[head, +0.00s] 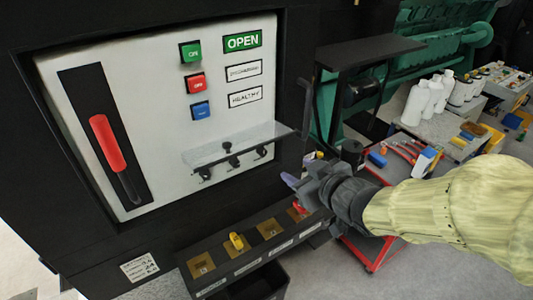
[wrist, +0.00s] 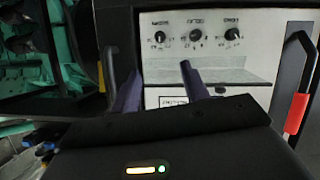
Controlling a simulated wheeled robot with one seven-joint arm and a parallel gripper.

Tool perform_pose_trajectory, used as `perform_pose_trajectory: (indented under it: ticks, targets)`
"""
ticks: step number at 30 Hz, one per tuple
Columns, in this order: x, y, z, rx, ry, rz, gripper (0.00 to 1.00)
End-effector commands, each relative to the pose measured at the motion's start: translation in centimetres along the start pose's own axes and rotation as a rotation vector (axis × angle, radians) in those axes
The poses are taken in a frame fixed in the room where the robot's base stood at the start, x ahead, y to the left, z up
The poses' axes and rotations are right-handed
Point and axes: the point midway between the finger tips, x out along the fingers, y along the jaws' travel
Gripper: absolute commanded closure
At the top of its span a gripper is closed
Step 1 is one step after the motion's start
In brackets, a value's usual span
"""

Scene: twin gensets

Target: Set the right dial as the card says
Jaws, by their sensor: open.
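Three black dials sit in a row low on the white panel: a left dial (head: 205,173), a middle dial (head: 233,161) and the right dial (head: 262,151). A clear cover (head: 225,146) juts out just above them. The wrist view is upside down, so the right dial (wrist: 160,36) is leftmost there. A small white card (head: 140,266) with printed lines is on the cabinet's lower left; its text is too small to read surely. My gripper (head: 289,181) is open and empty, right of and below the right dial, apart from it. Its purple fingers (wrist: 160,88) flank empty space.
A red lever (head: 108,142) and green, red and blue buttons (head: 195,83) are on the panel. A black vertical handle (head: 304,108) stands at its right edge. A ledge with a yellow knob (head: 237,241) lies below. A cluttered bench (head: 455,140) is at right.

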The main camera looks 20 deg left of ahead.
Motion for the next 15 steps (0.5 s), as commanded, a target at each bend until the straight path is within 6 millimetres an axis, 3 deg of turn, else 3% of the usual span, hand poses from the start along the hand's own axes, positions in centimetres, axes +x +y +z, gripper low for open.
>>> perform_pose_trajectory:
  ticks: [15]
  targets:
    - [7.0, -0.1, 0.1, 0.003, 0.001, -0.004, 0.55]
